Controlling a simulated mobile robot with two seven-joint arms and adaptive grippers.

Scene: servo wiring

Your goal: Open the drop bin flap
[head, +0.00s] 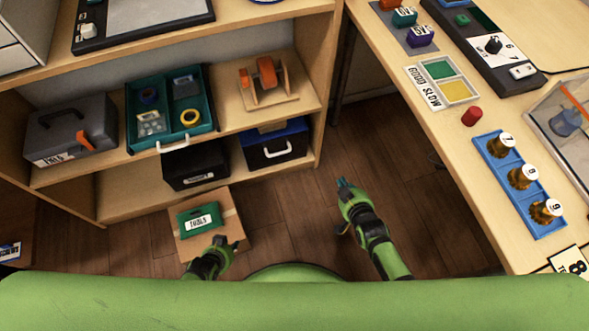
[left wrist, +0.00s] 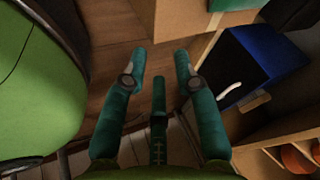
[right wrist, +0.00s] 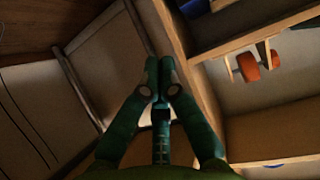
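I cannot tell for certain which thing is the drop bin; no flap is clearly visible. A black box with a small white label (head: 197,165) sits on the lower shelf. Beside it is a blue-topped black box with a white handle (head: 275,145), also in the left wrist view (left wrist: 250,65). My left gripper (head: 232,243) is over the front of the cardboard box; its fingers are apart and empty in the left wrist view (left wrist: 162,58). My right gripper (head: 343,184) is over the open floor, touching nothing. Its fingertips are together and empty in the right wrist view (right wrist: 160,62).
A cardboard box (head: 226,233) with a green TOOLS case (head: 200,218) stands on the floor before the shelf (head: 110,170). A teal tray (head: 208,127) and grey toolbox (head: 70,135) are on the shelf above. The desk (head: 485,240) is at right; floor (head: 300,220) between is clear.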

